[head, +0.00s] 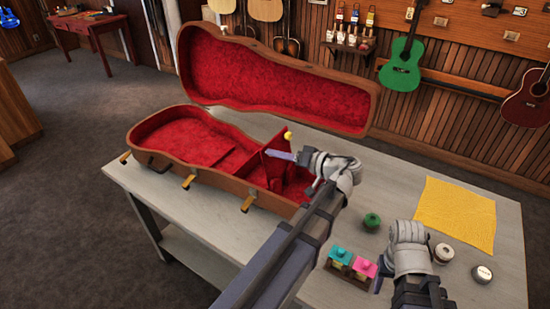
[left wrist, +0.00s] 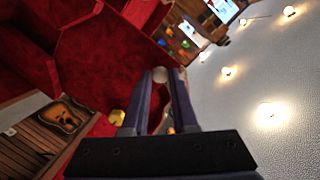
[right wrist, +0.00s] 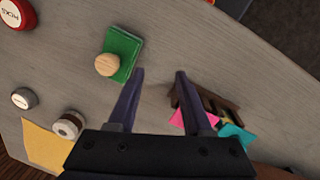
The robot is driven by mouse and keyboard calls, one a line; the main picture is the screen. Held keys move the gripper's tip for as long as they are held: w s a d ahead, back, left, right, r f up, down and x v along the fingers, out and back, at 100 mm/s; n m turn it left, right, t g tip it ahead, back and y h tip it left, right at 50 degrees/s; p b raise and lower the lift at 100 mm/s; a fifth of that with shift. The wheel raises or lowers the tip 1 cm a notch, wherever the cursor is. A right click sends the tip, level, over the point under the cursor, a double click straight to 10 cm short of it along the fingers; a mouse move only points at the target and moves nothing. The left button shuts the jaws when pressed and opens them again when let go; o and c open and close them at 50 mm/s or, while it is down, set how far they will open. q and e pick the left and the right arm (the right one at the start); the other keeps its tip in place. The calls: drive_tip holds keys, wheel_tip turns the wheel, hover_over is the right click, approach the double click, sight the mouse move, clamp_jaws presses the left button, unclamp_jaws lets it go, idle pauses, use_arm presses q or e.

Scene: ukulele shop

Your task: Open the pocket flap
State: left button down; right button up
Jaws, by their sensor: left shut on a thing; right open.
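The open guitar case (head: 150,158) lies on the workbench, its red-lined lid raised. A red panel that looks like the pocket flap (head: 279,147) stands tilted up inside the case, with a small yellow knob (head: 288,135) at its top. My left gripper (head: 272,153) is at this panel. How the knob joins the flap is hidden. My right gripper (right wrist: 160,75) is open and empty above the bench.
Brass latches (head: 189,181) stick out from the case's near side. The raised lid (head: 280,85) stands behind.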

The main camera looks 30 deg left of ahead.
drive_tip(key=shift+f, duration=0.15)
use_arm(q)
drive_tip(key=c, duration=0.7)
unclamp_jaws()
drive_tip(key=shift+d, duration=0.15)
drive_tip(key=d+r+p, duration=0.1)
drive_tip(key=d, duration=0.6)
drive_tip(key=shift+s+d+r, duration=0.15)
drive_tip(key=shift+d, duration=0.1)
use_arm(e)
drive_tip(key=shift+r, duration=0.7)
use_arm(q)
drive_tip(key=shift+s, duration=0.1)
use_arm(e)
drive_tip(key=shift+s, duration=0.1)
